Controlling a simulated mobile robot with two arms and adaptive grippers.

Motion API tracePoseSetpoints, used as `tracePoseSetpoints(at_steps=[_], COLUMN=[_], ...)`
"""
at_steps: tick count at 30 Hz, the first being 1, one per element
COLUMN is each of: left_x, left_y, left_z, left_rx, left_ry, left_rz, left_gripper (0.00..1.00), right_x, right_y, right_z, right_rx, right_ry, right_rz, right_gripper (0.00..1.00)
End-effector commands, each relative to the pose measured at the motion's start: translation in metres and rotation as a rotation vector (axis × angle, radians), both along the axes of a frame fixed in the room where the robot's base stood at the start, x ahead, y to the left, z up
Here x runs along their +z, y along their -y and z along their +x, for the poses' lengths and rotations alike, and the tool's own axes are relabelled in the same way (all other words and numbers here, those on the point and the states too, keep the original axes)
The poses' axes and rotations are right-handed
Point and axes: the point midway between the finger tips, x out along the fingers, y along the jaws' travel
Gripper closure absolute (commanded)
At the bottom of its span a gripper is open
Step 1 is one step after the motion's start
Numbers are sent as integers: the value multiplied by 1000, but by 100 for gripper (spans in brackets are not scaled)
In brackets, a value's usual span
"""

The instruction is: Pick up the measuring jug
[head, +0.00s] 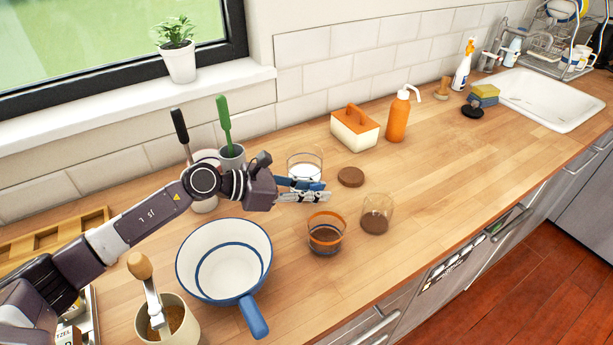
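A clear glass vessel with white contents (305,162), which looks like the measuring jug, stands on the wooden counter near the middle. My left gripper (308,190) reaches in from the left, its bluish fingers at the jug's lower front. The fingers hide the jug's base and part of its near side. I cannot tell whether they touch it or how far apart they are. No handle shows clearly on the jug. My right gripper is not in view.
A white blue-rimmed pan (223,258) lies below my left arm. An orange-rimmed glass (326,235), a clear glass (376,214) and a brown disc (350,177) stand near the jug. A butter dish (354,132) and orange bottle (397,119) stand behind. The counter's right middle is clear.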

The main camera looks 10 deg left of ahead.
Motion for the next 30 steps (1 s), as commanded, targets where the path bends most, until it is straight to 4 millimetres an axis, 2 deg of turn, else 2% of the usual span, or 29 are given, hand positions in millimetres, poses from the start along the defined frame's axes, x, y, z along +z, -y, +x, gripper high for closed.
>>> tracePoseSetpoints(at_steps=[3, 7, 30], left_x=[0, 0, 5], left_y=[0, 0, 0], left_z=[0, 0, 1], left_rx=[0, 0, 1], left_ry=[0, 0, 7], left_rz=[0, 0, -2], left_gripper=[87, 100, 100], right_x=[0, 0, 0], right_y=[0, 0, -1], right_z=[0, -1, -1], right_rx=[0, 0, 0], right_ry=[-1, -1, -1], right_rz=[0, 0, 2], right_gripper=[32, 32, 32])
